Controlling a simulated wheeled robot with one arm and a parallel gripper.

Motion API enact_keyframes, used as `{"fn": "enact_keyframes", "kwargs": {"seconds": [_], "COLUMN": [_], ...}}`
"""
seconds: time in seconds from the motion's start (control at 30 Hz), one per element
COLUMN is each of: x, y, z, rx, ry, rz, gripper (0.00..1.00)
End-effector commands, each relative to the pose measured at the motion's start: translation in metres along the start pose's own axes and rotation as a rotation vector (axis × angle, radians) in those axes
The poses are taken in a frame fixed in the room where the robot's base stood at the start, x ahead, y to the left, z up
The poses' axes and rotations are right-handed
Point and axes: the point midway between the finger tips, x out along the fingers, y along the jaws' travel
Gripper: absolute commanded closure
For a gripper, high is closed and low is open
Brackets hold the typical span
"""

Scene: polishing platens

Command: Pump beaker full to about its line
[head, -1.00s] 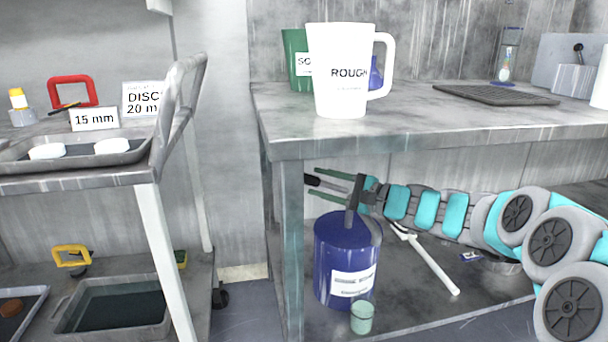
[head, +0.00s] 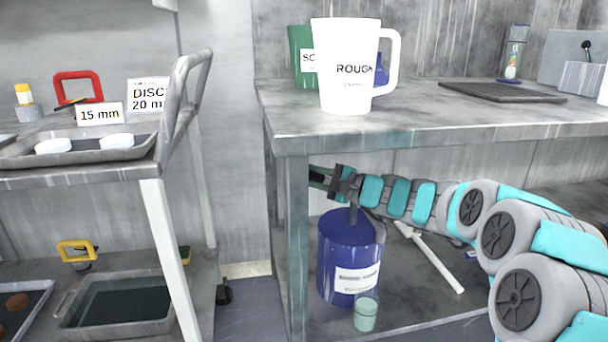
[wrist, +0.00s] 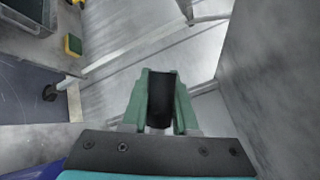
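A blue drum (head: 338,262) with a white label stands on the lower shelf under the bench. A dark pump fitting rises from its top, mostly hidden behind my gripper and arm. A small clear beaker (head: 366,314) with pale green tint stands in front of the drum; its line and exact liquid level are too small to tell. My gripper (head: 318,177) is above the drum, just under the bench top and partly behind the bench leg. In the wrist view my gripper (wrist: 160,100) has its green fingers closed against a dark piece, seemingly the pump handle.
The bench top (head: 430,118) lies close above my arm, and its front leg (head: 290,250) stands left of the drum. A white jug (head: 348,70) marked ROUGH stands on the bench. A cart (head: 80,183) with trays is at left.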

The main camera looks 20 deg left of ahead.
Motion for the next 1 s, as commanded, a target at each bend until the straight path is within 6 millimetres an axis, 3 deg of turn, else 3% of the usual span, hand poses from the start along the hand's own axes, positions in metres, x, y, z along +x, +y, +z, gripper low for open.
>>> {"fn": "enact_keyframes", "kwargs": {"seconds": [0.23,1.0], "x": [0.0000,-0.0001], "y": [0.0001,0.0001], "z": [0.0000,0.0000], "rx": [0.000,0.000], "ry": [0.000,0.000], "rz": [0.000,0.000], "gripper": [1.00,1.00]}}
